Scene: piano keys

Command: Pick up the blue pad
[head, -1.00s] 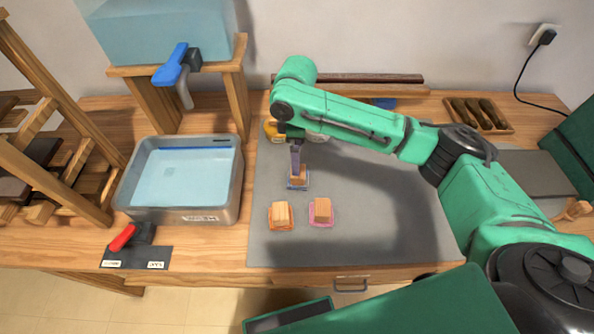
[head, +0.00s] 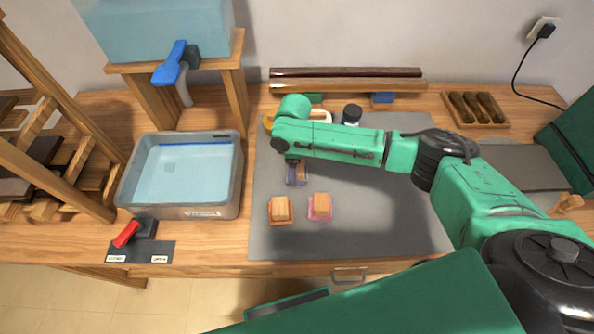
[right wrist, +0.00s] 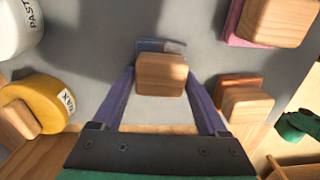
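The blue pad (head: 301,181) lies on the grey mat with a wooden block handle on top. It also shows in the right wrist view (right wrist: 152,45), mostly behind its wooden block. My right gripper (head: 293,166) is down over the pad in the head view, and the arm partly hides it. In the right wrist view the two purple fingers of my right gripper (right wrist: 160,75) stand apart, one on each side of the block. Whether they touch it I cannot tell. My left gripper is not in view.
An orange pad (head: 280,211) and a pink pad (head: 320,207), each with a wooden block, lie just in front. A yellow wax container (right wrist: 38,102) and a white paste container (right wrist: 18,27) stand nearby. A water tray (head: 228,192) is at left. The mat's front right is clear.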

